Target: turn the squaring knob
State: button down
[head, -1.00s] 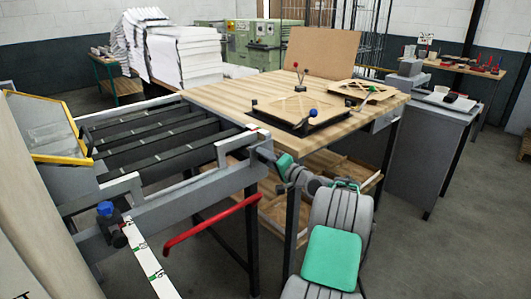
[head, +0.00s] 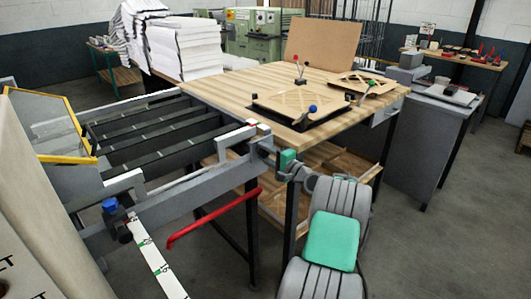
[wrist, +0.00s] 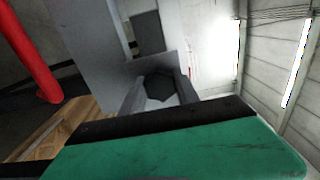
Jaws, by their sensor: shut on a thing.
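The knob (wrist: 158,86) shows in the wrist view as a dark, many-sided piece on a grey block. I take it to be the squaring knob. My gripper (head: 265,149) is at the right end of the machine's grey front rail. Its grey fingers lie on either side of the knob in the wrist view, shut on it. In the head view the knob is mostly hidden by my gripper, and any mark of its turn angle is too small to read.
A red bar (head: 213,218) sticks out below the rail. A blue-topped knob (head: 109,205) and a white scale strip (head: 157,262) are at the left. A wooden table (head: 225,90) with flat frames stands behind my gripper. Open floor lies at the right.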

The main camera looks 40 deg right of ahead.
jog(key=c, duration=0.9)
grip_release()
jog(key=s, duration=0.7)
jog(key=shift+s+b, duration=0.4)
jog(key=shift+b, duration=0.05)
jog(key=shift+d, duration=0.15)
